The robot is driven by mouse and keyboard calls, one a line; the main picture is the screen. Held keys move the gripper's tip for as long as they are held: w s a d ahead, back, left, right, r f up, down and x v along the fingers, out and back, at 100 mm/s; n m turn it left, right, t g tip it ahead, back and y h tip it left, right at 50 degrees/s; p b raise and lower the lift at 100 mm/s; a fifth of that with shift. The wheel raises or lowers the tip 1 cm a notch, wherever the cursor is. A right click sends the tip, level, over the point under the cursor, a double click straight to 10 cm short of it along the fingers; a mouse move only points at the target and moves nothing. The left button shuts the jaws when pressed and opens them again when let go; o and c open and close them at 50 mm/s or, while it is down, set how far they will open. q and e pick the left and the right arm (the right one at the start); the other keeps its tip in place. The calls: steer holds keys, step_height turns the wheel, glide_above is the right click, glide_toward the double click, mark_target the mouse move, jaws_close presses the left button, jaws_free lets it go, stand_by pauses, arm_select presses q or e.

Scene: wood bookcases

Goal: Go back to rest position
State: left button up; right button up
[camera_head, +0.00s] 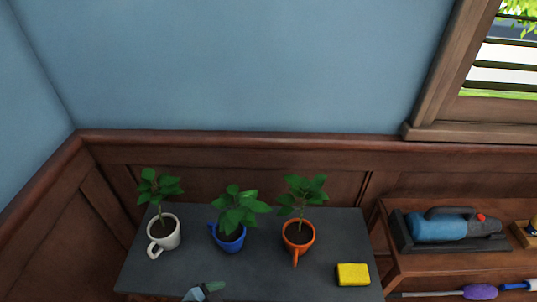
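Neither of my grippers shows in the head view. A dark grey table (340,232) stands against the wood-panelled wall. On it, from left to right, are a white mug (164,236), a blue mug (229,240) and an orange mug (298,240), each upright with a leafy green plant in it. A yellow block (352,274), sponge-like, lies at the table's right front. A small grey-blue and dark green object (205,291) is at the bottom edge, partly cut off; I cannot tell what it is.
A wooden bench (390,262) at the right holds a blue and grey power tool (442,226) on a dark base. A purple-ended tool (480,292) lies lower down. A wood-framed window (440,85) is at upper right. The blue wall (240,65) is bare.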

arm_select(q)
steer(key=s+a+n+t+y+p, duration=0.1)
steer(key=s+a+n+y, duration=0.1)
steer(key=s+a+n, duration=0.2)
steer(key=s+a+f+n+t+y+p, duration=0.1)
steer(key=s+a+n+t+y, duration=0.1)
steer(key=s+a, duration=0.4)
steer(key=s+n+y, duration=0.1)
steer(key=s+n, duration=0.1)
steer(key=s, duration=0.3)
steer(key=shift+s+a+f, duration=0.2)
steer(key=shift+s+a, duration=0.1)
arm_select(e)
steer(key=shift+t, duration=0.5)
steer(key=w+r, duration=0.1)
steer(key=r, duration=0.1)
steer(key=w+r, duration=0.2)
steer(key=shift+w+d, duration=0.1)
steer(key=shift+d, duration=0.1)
